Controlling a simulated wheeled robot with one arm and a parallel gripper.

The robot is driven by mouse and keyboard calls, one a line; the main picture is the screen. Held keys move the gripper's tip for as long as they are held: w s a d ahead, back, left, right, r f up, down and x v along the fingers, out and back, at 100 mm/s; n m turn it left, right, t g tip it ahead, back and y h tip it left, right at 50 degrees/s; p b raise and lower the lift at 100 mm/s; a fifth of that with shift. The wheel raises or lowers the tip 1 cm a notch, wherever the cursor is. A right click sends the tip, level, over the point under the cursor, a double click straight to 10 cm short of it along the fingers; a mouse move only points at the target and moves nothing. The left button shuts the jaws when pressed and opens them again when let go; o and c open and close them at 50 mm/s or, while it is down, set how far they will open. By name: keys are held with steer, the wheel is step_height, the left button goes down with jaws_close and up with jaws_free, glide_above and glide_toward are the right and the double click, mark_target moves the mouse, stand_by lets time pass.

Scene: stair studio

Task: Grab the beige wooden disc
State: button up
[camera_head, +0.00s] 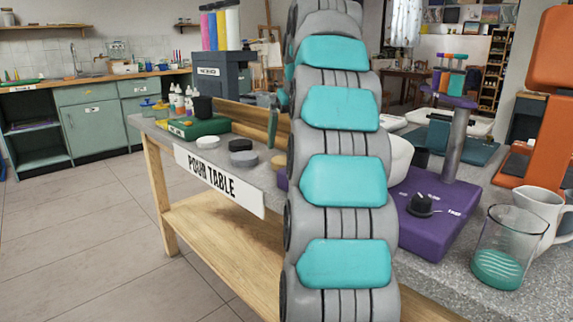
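Near the left part of the grey tabletop (262,179) labelled "POUR TABLE" lie a few small round discs. A black disc (240,145) is at the back and a pale grey-white disc (243,159) lies just in front of it. A beige disc (279,161) lies to their right, partly hidden behind my grey arm with teal pads. My arm rises through the middle of the view and covers part of the table. My gripper cannot be made out.
Right of my arm are a purple stand (431,233), a glass beaker (502,245) with green contents, a white pitcher (541,205) and an orange stand (543,140).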

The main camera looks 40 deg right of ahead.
mark_target(285, 160)
steer(key=shift+x, duration=3.15)
steer(key=shift+a, duration=0.1)
steer(key=shift+c, duration=0.2)
steer(key=c, duration=1)
steer(key=shift+r, duration=0.1)
steer(key=shift+c, duration=0.2)
